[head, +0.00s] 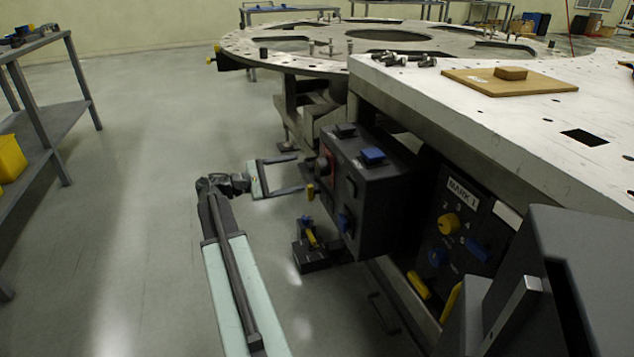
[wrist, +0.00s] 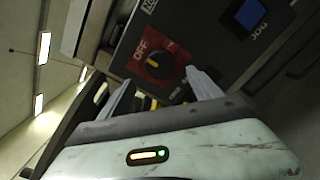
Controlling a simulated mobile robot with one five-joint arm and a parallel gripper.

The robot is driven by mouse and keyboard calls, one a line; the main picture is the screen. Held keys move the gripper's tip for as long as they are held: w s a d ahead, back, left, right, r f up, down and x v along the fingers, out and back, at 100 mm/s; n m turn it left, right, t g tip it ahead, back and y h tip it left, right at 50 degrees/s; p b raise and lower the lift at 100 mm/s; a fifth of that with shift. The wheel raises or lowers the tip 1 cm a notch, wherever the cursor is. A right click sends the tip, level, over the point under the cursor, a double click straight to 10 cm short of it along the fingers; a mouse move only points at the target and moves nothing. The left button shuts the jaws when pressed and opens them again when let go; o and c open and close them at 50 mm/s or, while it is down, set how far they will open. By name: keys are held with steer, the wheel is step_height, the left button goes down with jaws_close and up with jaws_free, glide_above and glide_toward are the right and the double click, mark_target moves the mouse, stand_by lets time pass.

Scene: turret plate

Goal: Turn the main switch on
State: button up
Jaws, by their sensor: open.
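The main switch (wrist: 158,66) is a dark round knob with a yellow mark on a red plate, with "OFF" lettered at its left in the wrist view. In the head view the switch (head: 327,160) shows edge-on on the left face of a dark control box (head: 378,200). My gripper (head: 301,173) is open and empty, with its two fingers pointing at that face. In the wrist view my gripper (wrist: 160,92) has its fingers spread to either side below the knob. The knob is not between clamped jaws. Whether a fingertip touches the box, I cannot tell.
A blue button labelled "JOG" (wrist: 250,14) is beside the switch. A "MARK 1" panel (head: 465,225) with yellow and blue knobs is right of the box. The white table (head: 500,110) overhangs it. Open floor (head: 140,200) lies left, before a shelf (head: 50,130).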

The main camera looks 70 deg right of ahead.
mark_target(317, 168)
steer(key=x, duration=0.7)
steer(key=shift+s+d, duration=0.2)
steer(key=shift+d, duration=0.05)
steer(key=shift+c, duration=0.3)
